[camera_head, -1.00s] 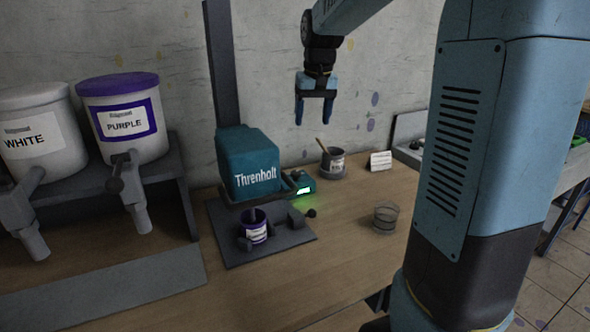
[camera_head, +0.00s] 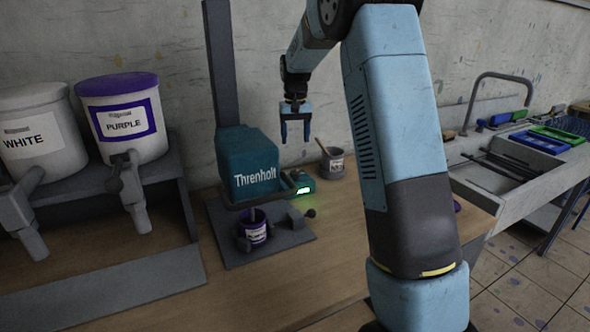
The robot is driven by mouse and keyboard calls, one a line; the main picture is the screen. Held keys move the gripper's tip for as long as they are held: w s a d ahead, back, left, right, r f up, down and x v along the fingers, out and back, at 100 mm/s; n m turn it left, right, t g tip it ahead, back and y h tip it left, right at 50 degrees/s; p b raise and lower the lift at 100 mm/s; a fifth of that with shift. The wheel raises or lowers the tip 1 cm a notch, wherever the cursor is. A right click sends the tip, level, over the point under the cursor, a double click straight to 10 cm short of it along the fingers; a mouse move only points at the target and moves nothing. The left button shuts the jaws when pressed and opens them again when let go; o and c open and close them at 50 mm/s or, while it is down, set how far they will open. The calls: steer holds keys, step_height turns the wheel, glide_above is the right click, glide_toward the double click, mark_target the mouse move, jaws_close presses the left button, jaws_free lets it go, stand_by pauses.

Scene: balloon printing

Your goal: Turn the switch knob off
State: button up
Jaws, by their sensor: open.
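A small teal control box (camera_head: 303,183) with a lit green display sits at the mixer's right side. I cannot clearly make out the switch knob on it. A dark round-ended handle (camera_head: 310,213) sticks out from a block on the base plate. My gripper (camera_head: 295,138) is open and empty, pointing down, in the air above the control box in the picture and apart from it.
A grey can (camera_head: 332,163) with a stick in it stands just right of the control box. White (camera_head: 38,135) and purple (camera_head: 122,122) paint buckets sit on a rack at left. A sink (camera_head: 505,165) is at right. The front bench is clear.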

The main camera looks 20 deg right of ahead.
mark_target(295, 172)
step_height(295, 172, down, 12)
steer(key=shift+f, duration=0.2)
stand_by(0.4)
steer(key=c, duration=1.1)
